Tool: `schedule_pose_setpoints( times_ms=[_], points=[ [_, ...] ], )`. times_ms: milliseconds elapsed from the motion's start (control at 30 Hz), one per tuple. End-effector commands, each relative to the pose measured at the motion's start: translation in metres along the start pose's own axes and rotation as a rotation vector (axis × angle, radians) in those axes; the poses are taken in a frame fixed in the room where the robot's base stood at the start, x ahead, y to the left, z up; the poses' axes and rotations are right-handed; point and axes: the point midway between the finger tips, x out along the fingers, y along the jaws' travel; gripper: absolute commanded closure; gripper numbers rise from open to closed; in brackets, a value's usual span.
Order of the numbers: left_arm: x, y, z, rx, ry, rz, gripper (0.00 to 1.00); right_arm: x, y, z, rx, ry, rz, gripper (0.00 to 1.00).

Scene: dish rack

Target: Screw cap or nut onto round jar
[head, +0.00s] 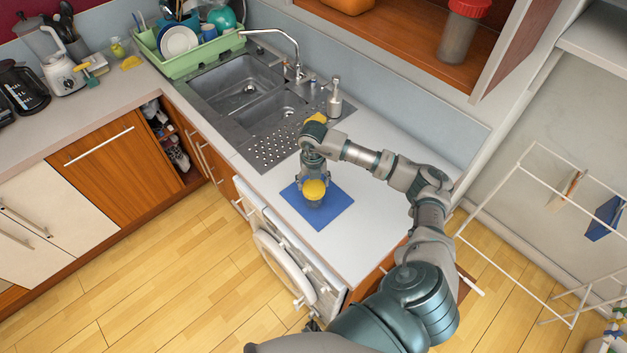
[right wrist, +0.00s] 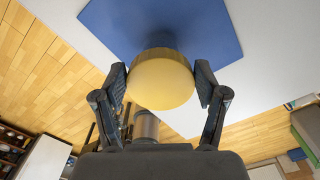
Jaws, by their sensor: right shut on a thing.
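A yellow round cap (head: 314,189) sits on top of a jar on the blue mat (head: 333,208), which lies on the white counter. In the right wrist view the cap (right wrist: 160,80) is held between both fingers of my right gripper (right wrist: 161,88). A dark part of the jar (right wrist: 160,40) shows between the cap and the mat; the rest of the jar is mostly hidden. In the head view my right gripper (head: 314,180) is over the mat, at the cap. I cannot tell how far the cap is threaded. My left gripper is not in view.
A steel sink (head: 240,85) with a tap (head: 290,60) lies behind and left of the mat. A soap dispenser (head: 334,97) stands by it. A green dish rack (head: 190,50) holds dishes. The counter right of the mat is clear. A drying rack (head: 540,210) stands at the right.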

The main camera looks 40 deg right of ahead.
Motion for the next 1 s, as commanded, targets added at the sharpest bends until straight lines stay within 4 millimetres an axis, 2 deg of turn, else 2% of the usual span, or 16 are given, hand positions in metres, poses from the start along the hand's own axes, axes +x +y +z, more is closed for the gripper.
schedule_pose_setpoints(
  times_ms=[133,467,733,967,1000],
  points=[
    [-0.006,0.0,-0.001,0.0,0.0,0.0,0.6,0.0,0.001,0.0,0.134,0.0,0.0,0.76],
    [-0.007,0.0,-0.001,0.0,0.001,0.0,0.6,0.0,0.0,0.001,0.176,0.0,-0.001,0.76],
    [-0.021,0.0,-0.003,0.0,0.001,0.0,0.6,-0.001,-0.001,0.001,0.516,0.001,-0.003,0.76],
    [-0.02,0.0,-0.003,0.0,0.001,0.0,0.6,0.0,-0.001,0.001,0.548,0.0,-0.003,0.76],
    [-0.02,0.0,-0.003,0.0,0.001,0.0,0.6,0.0,-0.001,0.001,0.548,0.0,-0.003,0.26]
  ],
)
